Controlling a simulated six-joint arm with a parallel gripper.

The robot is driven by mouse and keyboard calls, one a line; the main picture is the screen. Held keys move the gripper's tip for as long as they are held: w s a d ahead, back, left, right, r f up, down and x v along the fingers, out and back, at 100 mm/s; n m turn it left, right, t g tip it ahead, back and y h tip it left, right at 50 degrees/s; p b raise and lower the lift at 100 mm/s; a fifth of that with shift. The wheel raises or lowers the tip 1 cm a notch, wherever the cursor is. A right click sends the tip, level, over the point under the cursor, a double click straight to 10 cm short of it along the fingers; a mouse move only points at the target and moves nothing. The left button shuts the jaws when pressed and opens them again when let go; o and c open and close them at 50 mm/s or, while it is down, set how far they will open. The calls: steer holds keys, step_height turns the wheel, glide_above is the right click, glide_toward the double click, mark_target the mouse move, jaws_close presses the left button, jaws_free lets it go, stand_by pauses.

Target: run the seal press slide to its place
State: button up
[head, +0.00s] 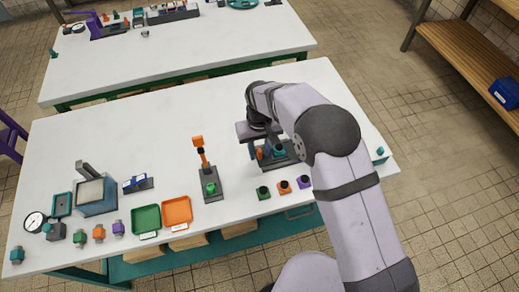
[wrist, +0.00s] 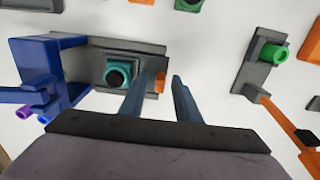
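The seal press (head: 290,160) stands on the front table, partly hidden under my arm; it has a dark base, a teal ring and a small orange piece. In the wrist view, the press base (wrist: 90,60) lies below my gripper, with a blue upright at the left. The teal ring (wrist: 117,73) with a black centre sits on a grey block, which I take for the slide. A small orange tab (wrist: 160,82) shows at the block's right end, between my fingertips. My gripper (wrist: 163,76) is open, its fingers apart on both sides of the tab; contact cannot be told.
A clamp with an orange lever (head: 201,153) and green knob stands left of the press. Small coloured blocks (head: 284,187) lie in front of it. Green (head: 146,220) and orange (head: 177,211) trays sit further left. The table's middle back is clear.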

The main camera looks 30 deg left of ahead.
mark_target(285, 150)
jaws_close()
steer(key=w+d, duration=0.6)
steer(key=shift+b, duration=0.35)
steer(key=shift+w+d, duration=0.1)
jaws_free()
